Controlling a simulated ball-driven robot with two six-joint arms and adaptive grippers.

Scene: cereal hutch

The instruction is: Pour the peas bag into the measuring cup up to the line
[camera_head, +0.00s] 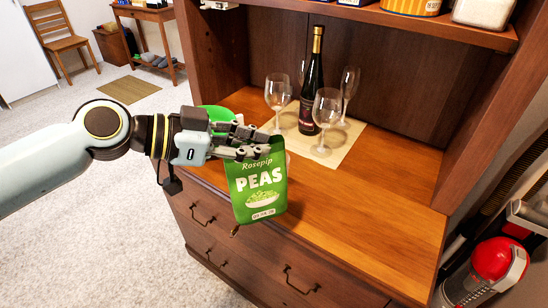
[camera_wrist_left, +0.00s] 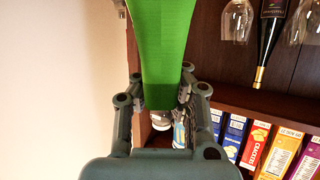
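The green peas bag (camera_head: 258,188) hangs nearly upright, its printed front facing the head camera, in front of the hutch counter's left part. My left gripper (camera_head: 258,146) is shut on its top edge. In the left wrist view the bag (camera_wrist_left: 160,50) runs between the two fingers. A green rounded thing (camera_head: 216,117) shows partly behind my left gripper; I cannot tell what it is. No measuring cup can be made out clearly; the bag and gripper hide part of the counter. My right gripper is in neither view.
The wooden counter (camera_head: 340,215) is clear at the front right. A dark wine bottle (camera_head: 312,85) and several wine glasses (camera_head: 326,110) stand on a pale mat (camera_head: 345,140) behind the bag. Cereal boxes (camera_wrist_left: 255,145) show in the left wrist view. A red-topped appliance (camera_head: 495,262) is at lower right.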

